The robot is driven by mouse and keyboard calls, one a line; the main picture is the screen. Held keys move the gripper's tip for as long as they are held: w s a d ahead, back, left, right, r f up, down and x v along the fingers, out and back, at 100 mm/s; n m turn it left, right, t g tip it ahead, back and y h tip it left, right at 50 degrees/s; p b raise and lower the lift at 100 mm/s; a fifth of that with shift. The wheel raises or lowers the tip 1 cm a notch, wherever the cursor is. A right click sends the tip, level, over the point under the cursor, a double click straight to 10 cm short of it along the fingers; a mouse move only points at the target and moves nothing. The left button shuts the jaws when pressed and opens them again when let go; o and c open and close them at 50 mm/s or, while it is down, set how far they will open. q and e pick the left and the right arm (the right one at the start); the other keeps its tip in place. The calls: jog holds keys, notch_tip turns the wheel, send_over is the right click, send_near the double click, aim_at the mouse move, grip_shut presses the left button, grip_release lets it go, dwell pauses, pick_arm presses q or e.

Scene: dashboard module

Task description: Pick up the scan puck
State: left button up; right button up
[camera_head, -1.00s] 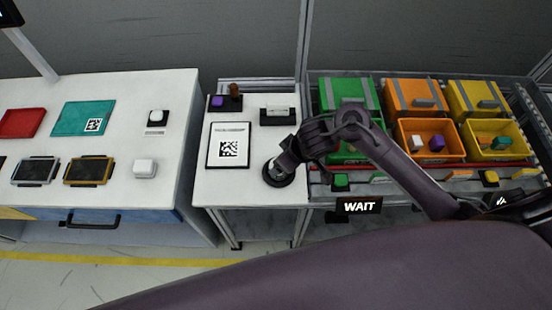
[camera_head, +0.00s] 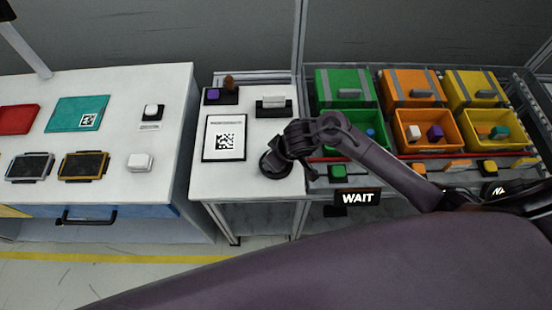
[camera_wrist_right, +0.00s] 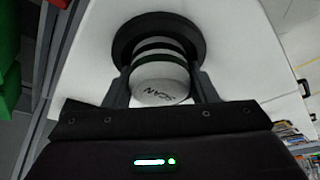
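The scan puck (camera_wrist_right: 160,84) is a white cylinder with dark bands and SCAN printed on its end. It sits in a round black base (camera_wrist_right: 199,37) on the white table, which shows as a dark disc (camera_head: 271,166) in the head view. My right gripper (camera_wrist_right: 160,88) has one finger on each side of the puck. A small gap seems to show beside the fingers, so it looks open around the puck. In the head view my right gripper (camera_head: 279,158) is over the disc and hides most of the puck. My left gripper is not in view.
A sheet with a square code (camera_head: 211,151) lies left of the puck. A black holder with a white block (camera_head: 273,101) stands behind it. Green (camera_head: 335,122), orange (camera_head: 405,141) and yellow (camera_head: 473,145) bins stand to the right. A WAIT sign (camera_head: 357,198) hangs at the front.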

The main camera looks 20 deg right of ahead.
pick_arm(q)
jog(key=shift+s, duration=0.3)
pick_arm(e)
jog(key=c, duration=0.5)
